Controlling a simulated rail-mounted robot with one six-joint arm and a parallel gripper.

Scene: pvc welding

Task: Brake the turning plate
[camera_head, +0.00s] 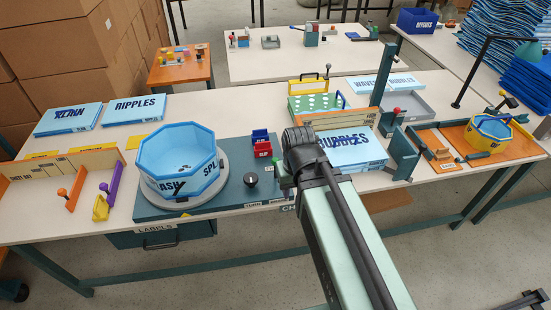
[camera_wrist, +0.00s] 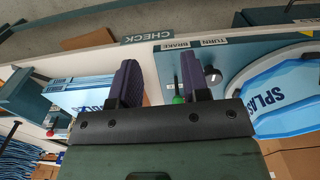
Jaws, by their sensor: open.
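The turning plate (camera_head: 185,206) is a round grey disc on a dark teal base (camera_head: 235,196). A blue octagonal pool marked SPLASH (camera_head: 180,155) stands on it; the pool also shows at the right of the wrist view (camera_wrist: 285,98). A black knob with a white mark (camera_head: 251,179) is right of the plate, by the TURN label (camera_wrist: 208,42). A small green-tipped part (camera_wrist: 178,99) stands below the BRAKE label (camera_wrist: 175,46), partly hidden by a finger. My gripper (camera_wrist: 158,82) is open and empty above the base's edge; its fingers are mostly hidden in the head view.
A BUBBLES box (camera_head: 355,150) lies right of my arm. A wooden rack (camera_head: 65,170) with orange and purple tools is at the left. A small pool station (camera_head: 490,130) is at the far right.

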